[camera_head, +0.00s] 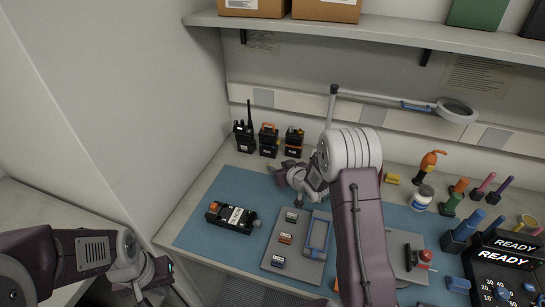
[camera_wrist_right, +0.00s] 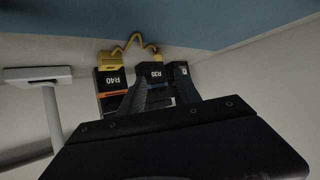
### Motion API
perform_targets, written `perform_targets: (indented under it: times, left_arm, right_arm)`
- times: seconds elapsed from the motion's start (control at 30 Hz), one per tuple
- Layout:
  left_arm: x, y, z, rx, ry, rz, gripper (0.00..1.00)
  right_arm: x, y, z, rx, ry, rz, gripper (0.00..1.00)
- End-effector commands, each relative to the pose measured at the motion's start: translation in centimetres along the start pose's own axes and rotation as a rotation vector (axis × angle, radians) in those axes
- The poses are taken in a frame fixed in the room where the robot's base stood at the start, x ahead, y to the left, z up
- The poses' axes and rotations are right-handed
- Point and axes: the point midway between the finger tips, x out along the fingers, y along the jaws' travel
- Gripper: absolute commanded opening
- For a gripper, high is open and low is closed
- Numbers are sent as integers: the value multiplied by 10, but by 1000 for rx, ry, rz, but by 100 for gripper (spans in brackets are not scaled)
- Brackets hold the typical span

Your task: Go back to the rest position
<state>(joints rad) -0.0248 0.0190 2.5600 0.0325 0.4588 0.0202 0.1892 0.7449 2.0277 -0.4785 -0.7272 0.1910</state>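My right gripper (camera_head: 292,176) is above the back of the blue mat, in front of the radios, with its arm reaching in from the front. In the right wrist view its two dark fingers (camera_wrist_right: 160,93) are apart with nothing held between them. My left gripper (camera_head: 158,278) hangs at the lower left, off the workbench's left edge; its fingers are too dark and small to read.
A black radio (camera_head: 232,216) lies on the blue mat (camera_head: 205,190). A grey tray (camera_head: 274,242) holds small coloured blocks. Screwdrivers, a white jar (camera_head: 422,197) and a READY station (camera_head: 503,262) crowd the right side. A shelf (camera_head: 380,32) overhangs the back.

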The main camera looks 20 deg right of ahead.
Motion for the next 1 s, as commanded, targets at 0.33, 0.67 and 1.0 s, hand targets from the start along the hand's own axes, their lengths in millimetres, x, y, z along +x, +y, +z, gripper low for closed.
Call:
perform_targets:
  times: [0.33,0.67,1.0]
  left_arm:
    - [-15,0,-2,0,0,0,0]
    - [-36,1,-4,0,0,0,0]
    - [-34,1,-4,0,0,0,0]
  right_arm:
    - [-31,-32,-85,-59,118,-34,40]
    - [-195,-67,7,90,-456,108,40]
    - [-285,-90,117,185,-953,95,40]
